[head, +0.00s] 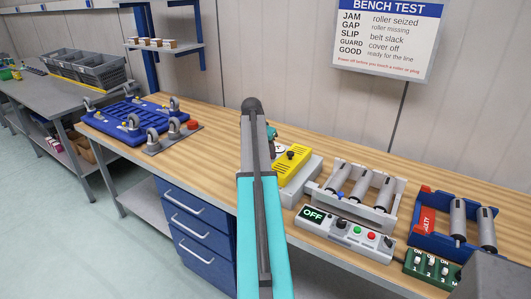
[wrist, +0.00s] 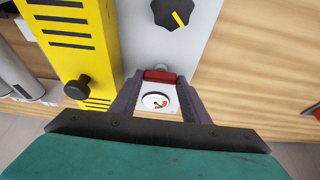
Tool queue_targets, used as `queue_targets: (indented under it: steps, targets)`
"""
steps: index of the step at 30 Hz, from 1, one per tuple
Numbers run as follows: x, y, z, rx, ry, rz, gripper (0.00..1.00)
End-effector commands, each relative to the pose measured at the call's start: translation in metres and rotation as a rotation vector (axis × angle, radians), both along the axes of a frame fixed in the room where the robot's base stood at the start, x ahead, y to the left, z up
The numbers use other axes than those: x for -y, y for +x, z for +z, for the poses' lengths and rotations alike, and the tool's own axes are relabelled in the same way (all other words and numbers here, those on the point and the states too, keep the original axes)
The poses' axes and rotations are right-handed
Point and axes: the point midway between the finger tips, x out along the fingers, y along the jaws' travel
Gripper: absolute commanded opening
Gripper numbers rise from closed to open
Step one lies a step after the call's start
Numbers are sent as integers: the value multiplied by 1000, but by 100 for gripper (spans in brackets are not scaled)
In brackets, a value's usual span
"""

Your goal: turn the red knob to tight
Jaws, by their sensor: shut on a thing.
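The red knob (wrist: 160,74) shows in the wrist view as a short red bar on the pale panel of a device. My gripper (wrist: 159,80) is shut on it, with one dark finger on each side. A round white gauge (wrist: 155,101) with a dial shows between the fingers, just below the knob. Its pointer and any marking for tight are too small to read. In the head view my arm hides the knob and most of my gripper.
Beside the knob stands a yellow cover (head: 291,162) with black slots and a black knob (wrist: 77,87). A black dial with a yellow mark (wrist: 173,14) sits above the knob in the wrist view. A roller frame (head: 328,184), an OFF control box (head: 345,235) and a blue tray (head: 425,215) stand right.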

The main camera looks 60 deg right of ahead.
Motion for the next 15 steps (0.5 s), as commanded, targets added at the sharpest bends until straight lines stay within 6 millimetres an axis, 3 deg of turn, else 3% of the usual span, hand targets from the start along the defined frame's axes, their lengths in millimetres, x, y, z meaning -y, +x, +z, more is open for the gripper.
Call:
queue_targets:
  steps: [2, 3, 6, 15]
  targets:
    - [0, 0, 0, 1, 0, -3, 20]
    - [0, 0, 0, 1, -1, -3, 47]
    - [0, 0, 0, 2, -1, -1, 61]
    - [0, 0, 0, 1, 0, 0, 61]
